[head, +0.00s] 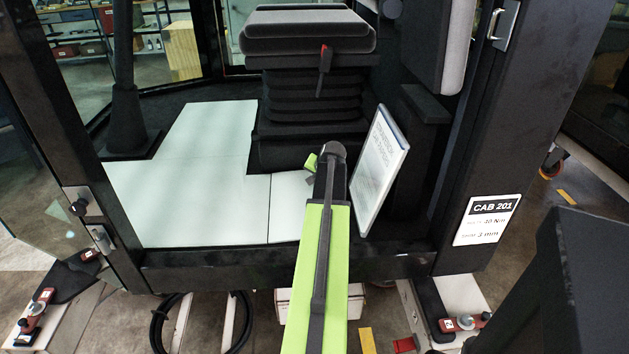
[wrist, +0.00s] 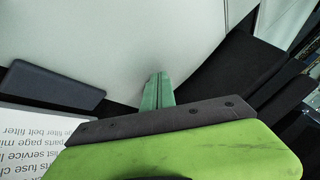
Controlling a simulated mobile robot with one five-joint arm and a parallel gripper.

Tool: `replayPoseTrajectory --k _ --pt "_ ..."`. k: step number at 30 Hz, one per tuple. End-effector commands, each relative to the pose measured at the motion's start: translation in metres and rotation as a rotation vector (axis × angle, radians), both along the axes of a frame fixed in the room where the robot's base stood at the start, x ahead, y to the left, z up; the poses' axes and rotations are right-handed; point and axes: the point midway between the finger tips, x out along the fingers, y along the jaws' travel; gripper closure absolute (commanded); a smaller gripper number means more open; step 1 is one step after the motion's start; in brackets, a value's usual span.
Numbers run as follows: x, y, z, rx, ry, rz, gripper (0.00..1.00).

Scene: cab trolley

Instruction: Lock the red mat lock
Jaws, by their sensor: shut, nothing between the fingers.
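Pale floor mat panels (head: 205,185) cover the cab floor; a pale surface, probably the mat, fills the upper wrist view (wrist: 120,40). I can make out no red lock on the mat in either view; my arm hides part of the floor in front of the seat. My gripper's green tip (head: 311,162) shows just left of my dark wrist, in front of the seat base. In the wrist view my gripper (wrist: 158,80) has its two green fingers together, empty, over the edge between pale and black surfaces. I cannot tell whether they touch it.
The black seat (head: 308,45) with a red-tipped lever (head: 324,60) stands behind my gripper. A white printed board (head: 379,170) leans close on the right. The cab sill (head: 200,275) crosses in front. Red clamps (head: 36,312) sit outside below. The mat's left side is clear.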

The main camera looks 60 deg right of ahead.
Motion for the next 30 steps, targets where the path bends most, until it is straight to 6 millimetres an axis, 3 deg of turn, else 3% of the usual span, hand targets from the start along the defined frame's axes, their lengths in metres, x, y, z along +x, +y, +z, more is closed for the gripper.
replayPoseTrajectory --k 20,26,30 --pt "0.002 0.012 0.001 0.000 0.000 -0.004 1.00" --pt "0.002 0.024 0.020 0.000 0.000 -0.002 1.00" --pt "0.002 0.041 0.044 0.000 0.000 -0.002 1.00"
